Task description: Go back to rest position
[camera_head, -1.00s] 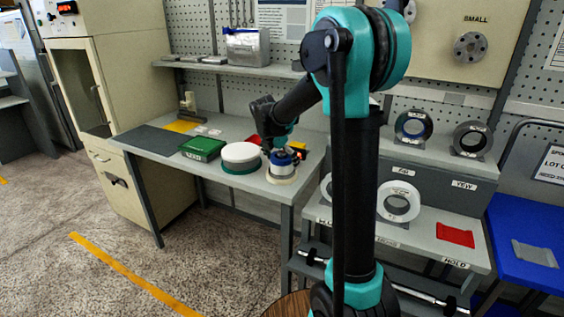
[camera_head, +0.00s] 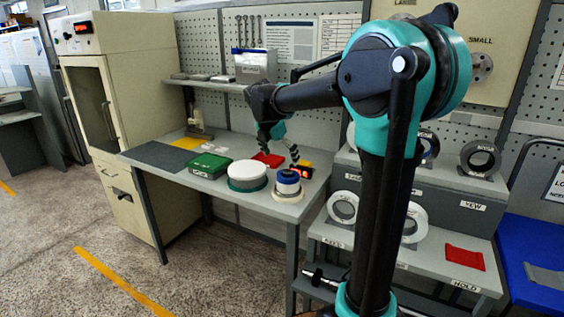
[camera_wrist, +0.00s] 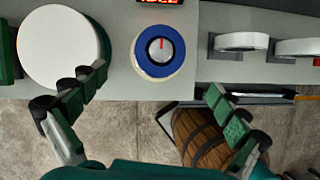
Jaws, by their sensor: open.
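My gripper (camera_head: 281,153) hangs above the back of the grey workbench (camera_head: 228,196) in the head view, with its fingers spread. In the wrist view my gripper (camera_wrist: 155,88) is open and empty, its green-padded fingers wide apart. A small round blue-and-white item (camera_head: 288,186) stands on a pale disc on the bench, below the fingers and apart from them. In the wrist view this blue-ringed item (camera_wrist: 160,50), with a grey top and a red mark, lies just beyond the gap between the fingertips.
A white round drum (camera_head: 247,174) and a green box (camera_head: 209,165) stand left of the blue item. A small red-lit display (camera_head: 304,172) is behind it. Ringed spools (camera_head: 343,207) stand on the shelf unit at right. A wooden barrel (camera_wrist: 203,138) is below the right finger.

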